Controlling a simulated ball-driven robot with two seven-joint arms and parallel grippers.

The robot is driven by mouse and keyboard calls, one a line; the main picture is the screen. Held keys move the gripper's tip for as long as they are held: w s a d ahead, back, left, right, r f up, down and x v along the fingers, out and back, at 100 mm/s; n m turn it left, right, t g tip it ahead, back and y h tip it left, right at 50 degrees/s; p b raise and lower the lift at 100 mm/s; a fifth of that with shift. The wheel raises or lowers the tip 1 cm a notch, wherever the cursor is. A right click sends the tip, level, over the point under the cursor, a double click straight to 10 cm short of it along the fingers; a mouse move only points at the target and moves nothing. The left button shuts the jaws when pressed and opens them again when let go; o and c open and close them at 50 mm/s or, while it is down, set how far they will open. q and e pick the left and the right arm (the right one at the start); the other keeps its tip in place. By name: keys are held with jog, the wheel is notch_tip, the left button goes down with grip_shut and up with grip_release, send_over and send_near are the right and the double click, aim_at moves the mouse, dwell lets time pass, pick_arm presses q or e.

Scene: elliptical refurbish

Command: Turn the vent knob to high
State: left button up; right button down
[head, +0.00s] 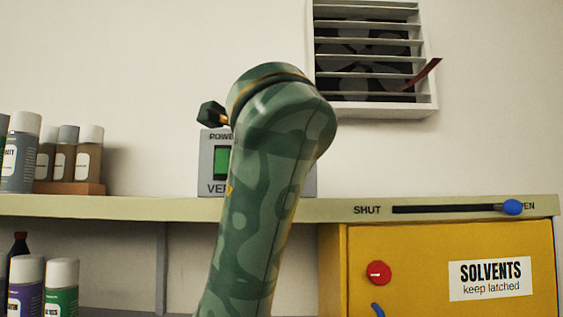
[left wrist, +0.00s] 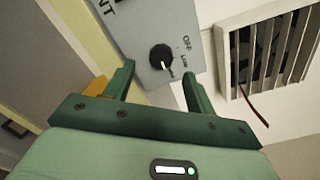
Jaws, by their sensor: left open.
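The black vent knob (left wrist: 161,58) is on a grey control box (left wrist: 140,25) in the left wrist view. Its white pointer is toward the lower right of the picture, past the OFF label and near the LOW label; the exact setting is hard to read. My left gripper (left wrist: 157,75) is open and empty, with the knob showing beyond and between its fingertips. In the head view the control box (head: 215,180) shows a green power switch (head: 221,162); my left arm covers the knob and most of my left gripper. My right gripper is not in view.
A louvred vent (head: 372,60) with a red ribbon (head: 423,73) sticking out is up on the wall. A shelf (head: 130,206) carries bottles (head: 89,152) at the left. A yellow solvents cabinet (head: 420,245) stands below.

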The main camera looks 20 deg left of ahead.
pick_arm(q)
jog(key=b+v, duration=0.5)
jog(key=v, duration=0.6)
jog(key=shift+s+d, duration=0.15)
jog(key=shift+d, duration=0.05)
